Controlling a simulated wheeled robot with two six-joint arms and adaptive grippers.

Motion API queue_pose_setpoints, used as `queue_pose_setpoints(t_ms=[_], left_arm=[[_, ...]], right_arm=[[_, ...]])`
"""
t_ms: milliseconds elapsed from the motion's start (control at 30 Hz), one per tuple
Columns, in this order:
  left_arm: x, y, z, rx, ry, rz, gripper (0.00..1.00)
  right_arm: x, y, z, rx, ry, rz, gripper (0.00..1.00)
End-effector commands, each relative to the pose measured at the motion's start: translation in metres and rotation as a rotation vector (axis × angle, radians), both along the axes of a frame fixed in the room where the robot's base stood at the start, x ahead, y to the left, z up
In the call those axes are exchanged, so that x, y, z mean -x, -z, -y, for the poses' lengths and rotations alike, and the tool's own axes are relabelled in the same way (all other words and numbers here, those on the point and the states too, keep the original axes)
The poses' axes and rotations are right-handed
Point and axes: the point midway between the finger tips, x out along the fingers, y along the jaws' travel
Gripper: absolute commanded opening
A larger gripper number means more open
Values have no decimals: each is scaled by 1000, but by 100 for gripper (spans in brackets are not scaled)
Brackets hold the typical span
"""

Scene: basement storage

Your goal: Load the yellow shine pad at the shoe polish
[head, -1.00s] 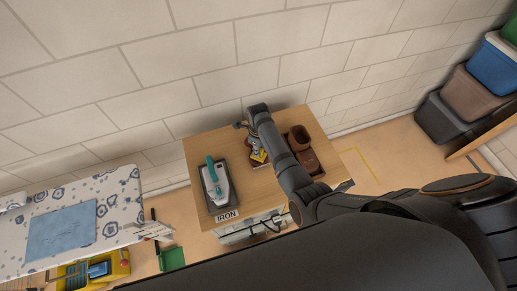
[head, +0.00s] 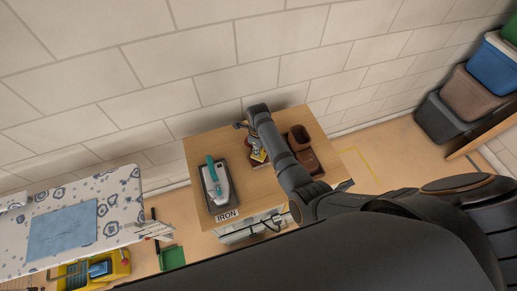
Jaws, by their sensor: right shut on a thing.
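The yellow shine pad (head: 260,155) shows as a small yellow patch on the wooden cabinet top, right at my right gripper's fingers. My right gripper (head: 256,149) points down beside the wall end of my arm and is shut on the pad, as far as this small view shows. A dark reddish flat thing (head: 259,166) lies just below the pad; I cannot tell if it is the shoe polish. My arm hides the area to the right of it. My left gripper is not in view.
An iron (head: 217,183) stands on a dark tray at the cabinet's left, by an IRON label (head: 227,215). A brown boot (head: 301,140) stands right of my arm. An ironing board (head: 110,190) is at left, and stacked bins (head: 475,95) are at right.

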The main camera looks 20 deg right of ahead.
Motion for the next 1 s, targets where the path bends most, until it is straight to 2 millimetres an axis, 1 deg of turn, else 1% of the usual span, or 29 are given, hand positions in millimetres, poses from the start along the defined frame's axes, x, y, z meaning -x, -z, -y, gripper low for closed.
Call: queue_pose_setpoints(t_ms=[67, 133, 667, 700, 900, 1000], left_arm=[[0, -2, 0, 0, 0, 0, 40], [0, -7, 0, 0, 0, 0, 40], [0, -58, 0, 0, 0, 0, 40], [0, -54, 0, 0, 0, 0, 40], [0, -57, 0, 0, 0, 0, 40], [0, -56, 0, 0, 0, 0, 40]], right_arm=[[2, -1, 0, 0, 0, -4, 0], [2, -5, 0, 0, 0, -4, 0], [1, -53, 0, 0, 0, -1, 0], [0, -53, 0, -1, 0, -1, 0], [0, -69, 0, 1, 0, -1, 0], [1, -70, 0, 0, -1, -1, 0]])
